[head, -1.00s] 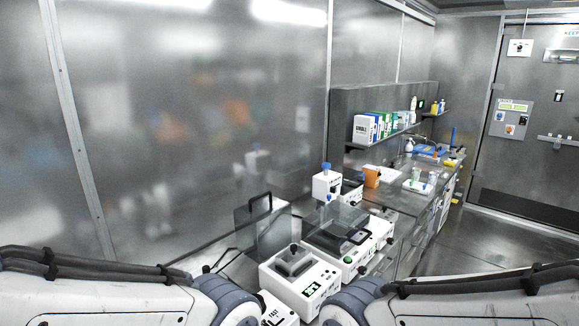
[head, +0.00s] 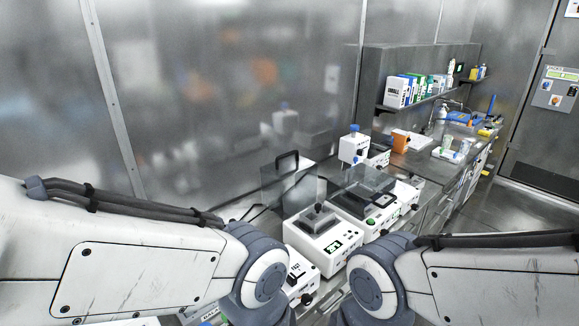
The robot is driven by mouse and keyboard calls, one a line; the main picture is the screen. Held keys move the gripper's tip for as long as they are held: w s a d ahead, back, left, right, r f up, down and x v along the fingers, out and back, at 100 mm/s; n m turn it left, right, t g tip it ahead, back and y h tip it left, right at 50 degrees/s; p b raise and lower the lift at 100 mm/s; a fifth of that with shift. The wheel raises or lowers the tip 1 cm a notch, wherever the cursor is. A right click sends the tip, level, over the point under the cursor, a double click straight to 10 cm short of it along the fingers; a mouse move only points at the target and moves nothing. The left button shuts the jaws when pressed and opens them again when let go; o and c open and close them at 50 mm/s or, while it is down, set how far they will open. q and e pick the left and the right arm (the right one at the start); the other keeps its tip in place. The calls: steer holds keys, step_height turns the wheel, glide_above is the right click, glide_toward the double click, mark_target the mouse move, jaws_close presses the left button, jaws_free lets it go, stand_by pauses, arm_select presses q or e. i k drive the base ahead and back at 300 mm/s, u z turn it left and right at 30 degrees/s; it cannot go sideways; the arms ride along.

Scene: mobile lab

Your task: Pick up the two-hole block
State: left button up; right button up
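I cannot pick out the two-hole block for certain. A dark grey block with a black knob (head: 315,222) sits on top of a white bench device with a green display (head: 333,245). Behind it, a second white device with a raised clear lid holds a small dark piece with a pale centre (head: 383,200); its holes are too small to tell. My two arms come in from the left and right, and their joints bend down at the bottom middle. Both grippers are out of the picture.
A white device (head: 299,272) stands nearest, partly behind my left arm. A clear panel with a black handle (head: 287,162) stands by the metal wall. Open floor (head: 535,205) is at right.

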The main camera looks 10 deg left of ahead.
mark_target(317, 216)
steer(key=z, duration=1.35)
steer(key=i, duration=2.55)
steer(key=u, duration=3.3)
